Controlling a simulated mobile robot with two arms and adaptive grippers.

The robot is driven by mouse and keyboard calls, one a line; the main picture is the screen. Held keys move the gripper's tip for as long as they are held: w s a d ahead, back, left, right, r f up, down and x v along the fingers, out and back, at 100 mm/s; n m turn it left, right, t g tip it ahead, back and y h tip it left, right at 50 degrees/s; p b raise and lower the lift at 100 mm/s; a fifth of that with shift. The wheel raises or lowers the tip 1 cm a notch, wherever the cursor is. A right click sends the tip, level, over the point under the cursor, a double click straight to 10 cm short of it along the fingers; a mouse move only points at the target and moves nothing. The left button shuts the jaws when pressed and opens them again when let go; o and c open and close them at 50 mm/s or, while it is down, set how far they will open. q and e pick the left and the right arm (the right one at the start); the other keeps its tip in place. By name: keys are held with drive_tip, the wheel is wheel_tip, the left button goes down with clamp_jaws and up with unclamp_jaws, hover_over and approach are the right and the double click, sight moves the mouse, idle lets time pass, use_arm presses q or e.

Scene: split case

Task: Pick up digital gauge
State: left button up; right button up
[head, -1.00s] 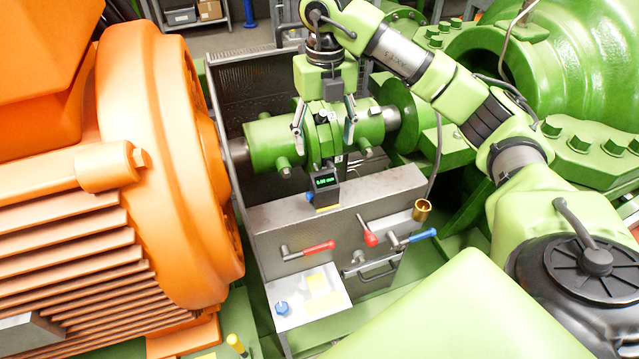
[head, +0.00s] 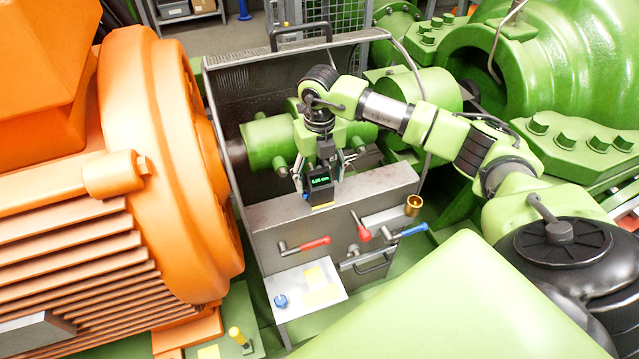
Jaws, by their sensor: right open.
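The digital gauge (head: 319,182) is a small dark box with a lit green readout. It stands at the back edge of the metal case's top, in front of the green shaft coupling (head: 268,140). My right gripper (head: 321,172) is above and around it, pointing down. Its jaws are open, with one finger to the left of the gauge and the other to the right. I cannot tell whether the fingers touch it. The gauge's upper part is partly hidden by the gripper. My left gripper is not in view.
The metal case (head: 380,190) has red-handled (head: 315,243) and blue-handled (head: 410,230) levers and a brass cup (head: 413,205) on it. A large orange motor (head: 165,160) stands close at left. Green pump housing (head: 580,80) fills the right back.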

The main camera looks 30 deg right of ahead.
drive_tip(key=c, duration=1.3)
drive_tip(key=shift+c, duration=0.2)
drive_tip(key=shift+r, duration=0.15)
